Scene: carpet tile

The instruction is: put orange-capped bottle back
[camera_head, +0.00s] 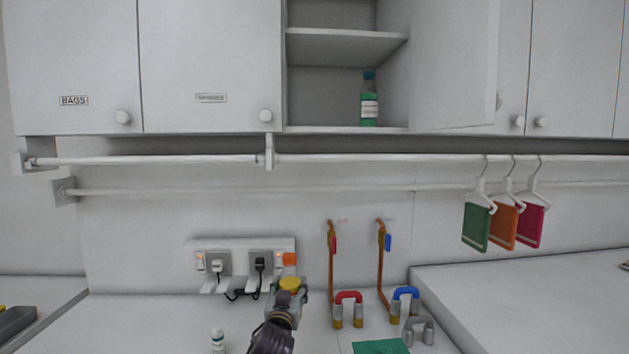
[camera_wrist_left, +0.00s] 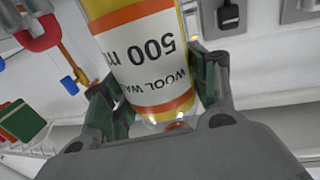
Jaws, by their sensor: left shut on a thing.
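My left gripper (camera_head: 287,298) is shut on the orange-capped bottle (camera_head: 289,260), above the counter in front of the wall sockets. In the head view only the bottle's orange cap and a yellow part show above the gripper. In the left wrist view the bottle (camera_wrist_left: 150,65) is yellow with orange bands and a white label reading "500 m", between the green-padded fingers. An open wall cabinet (camera_head: 346,47) stands above, with a green bottle (camera_head: 369,110) on its lower visible shelf. My right gripper is not in view.
The cabinet door (camera_head: 452,65) stands open to the right. Two rails (camera_head: 160,159) run below the cabinets, with coloured cloths (camera_head: 477,227) hanging at the right. A small white bottle (camera_head: 218,342) and red and blue taps or handles (camera_head: 348,297) are on the counter. The shelf left of the green bottle is clear.

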